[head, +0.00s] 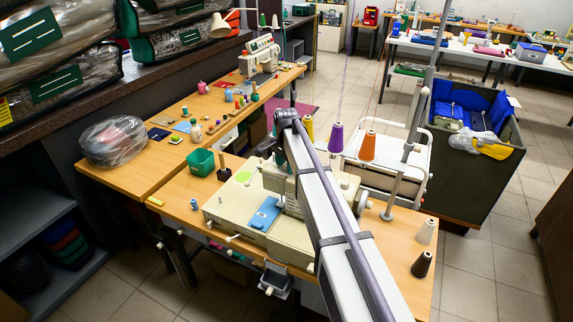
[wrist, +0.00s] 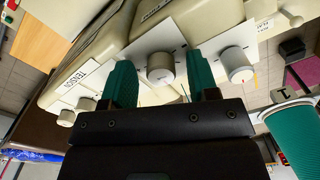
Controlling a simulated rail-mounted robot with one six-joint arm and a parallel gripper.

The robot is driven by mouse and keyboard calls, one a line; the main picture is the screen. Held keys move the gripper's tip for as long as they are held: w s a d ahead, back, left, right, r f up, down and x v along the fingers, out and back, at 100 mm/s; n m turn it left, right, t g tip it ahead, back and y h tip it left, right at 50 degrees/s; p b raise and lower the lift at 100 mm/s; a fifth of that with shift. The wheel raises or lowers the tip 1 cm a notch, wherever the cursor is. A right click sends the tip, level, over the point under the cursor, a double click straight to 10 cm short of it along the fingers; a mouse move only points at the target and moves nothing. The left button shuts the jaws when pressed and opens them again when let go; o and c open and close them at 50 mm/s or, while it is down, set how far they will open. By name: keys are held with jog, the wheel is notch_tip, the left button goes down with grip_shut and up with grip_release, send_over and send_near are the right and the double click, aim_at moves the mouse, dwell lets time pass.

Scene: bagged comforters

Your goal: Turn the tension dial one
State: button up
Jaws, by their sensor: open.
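The sewing machine (head: 225,207) stands on the near wooden table in the head view, partly covered by my arm. In the wrist view its cream body carries a TENSION label (wrist: 76,76) and several pale round dials. One dial (wrist: 160,68) shows between the teal fingers of my gripper (wrist: 160,82), which are apart, one on each side of it. I cannot tell whether they touch it. A second dial (wrist: 238,65) is to the right of the right finger. No dial numbers are readable.
Purple (head: 336,140) and orange (head: 368,146) thread cones stand beside my arm. A teal cylinder (wrist: 300,135) is close at the right of the wrist view.

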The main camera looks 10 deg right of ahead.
notch_tip(320, 180, up, 11)
jog(key=p, duration=1.1)
jog(key=shift+f, duration=0.1)
jog(key=s+f+n+b, duration=0.4)
jog(key=s, duration=0.7)
jog(key=s+f+n+b, duration=0.4)
jog(key=s, duration=0.7)
jog(key=s+f+n+b, duration=0.3)
jog(key=s+n+b, duration=0.1)
jog(key=s, duration=0.7)
jog(key=shift+s+f+n, duration=0.3)
jog(key=shift+f, duration=0.1)
